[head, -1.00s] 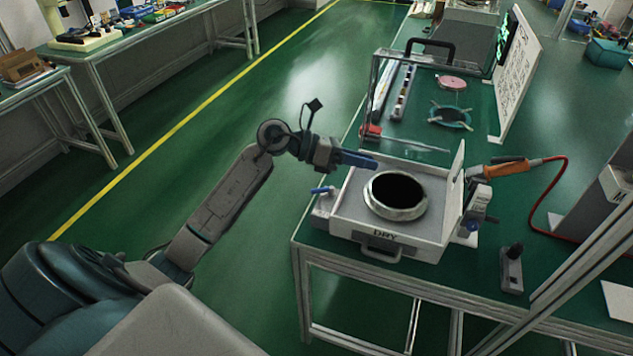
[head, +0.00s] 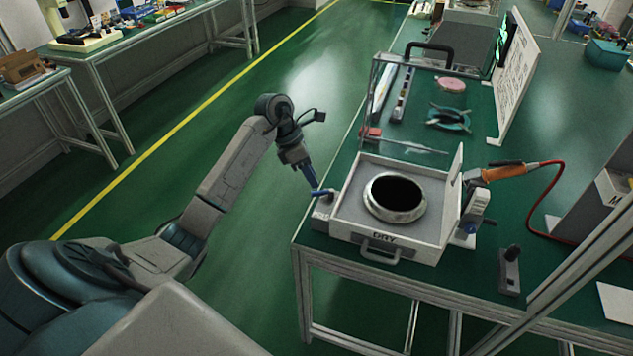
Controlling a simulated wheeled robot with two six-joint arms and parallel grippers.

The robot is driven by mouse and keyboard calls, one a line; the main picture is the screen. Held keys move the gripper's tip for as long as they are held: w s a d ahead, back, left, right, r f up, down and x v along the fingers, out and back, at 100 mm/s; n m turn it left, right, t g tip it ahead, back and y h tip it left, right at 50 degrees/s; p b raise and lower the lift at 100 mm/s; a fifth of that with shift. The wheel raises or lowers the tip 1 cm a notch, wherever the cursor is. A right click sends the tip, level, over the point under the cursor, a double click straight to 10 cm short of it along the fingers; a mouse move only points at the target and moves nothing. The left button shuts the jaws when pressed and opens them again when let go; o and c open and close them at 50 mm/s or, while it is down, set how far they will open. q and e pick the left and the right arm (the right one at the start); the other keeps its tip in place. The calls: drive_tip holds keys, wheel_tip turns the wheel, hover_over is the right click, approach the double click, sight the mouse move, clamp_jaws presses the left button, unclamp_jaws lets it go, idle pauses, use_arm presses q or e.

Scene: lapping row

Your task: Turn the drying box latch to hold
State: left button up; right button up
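The drying box (head: 350,215) is a pale box marked "DRY" with a front handle and a round metal ring with a dark opening inside. A small blue-handled lever (head: 322,193), which looks like the latch, sits on a pale block at the box's left side. My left gripper (head: 312,182) points down, with its blue fingertips just above and behind the lever. I cannot tell whether they touch it or whether the fingers are apart. My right gripper is not in view.
A clear panel (head: 412,110) stands behind the box. An orange-handled tool (head: 505,172) with a red cable lies to the right, near a small black-knobbed device (head: 510,268). A white board (head: 515,75) stands farther back. Open floor lies left of the bench.

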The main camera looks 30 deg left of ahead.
sight(322, 194)
use_arm(q)
drive_tip(key=x, duration=0.4)
drive_tip(key=shift+p, duration=0.3)
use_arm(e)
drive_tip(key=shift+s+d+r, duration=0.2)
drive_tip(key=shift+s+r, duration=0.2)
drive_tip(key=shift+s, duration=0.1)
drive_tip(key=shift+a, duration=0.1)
use_arm(q)
clamp_jaws()
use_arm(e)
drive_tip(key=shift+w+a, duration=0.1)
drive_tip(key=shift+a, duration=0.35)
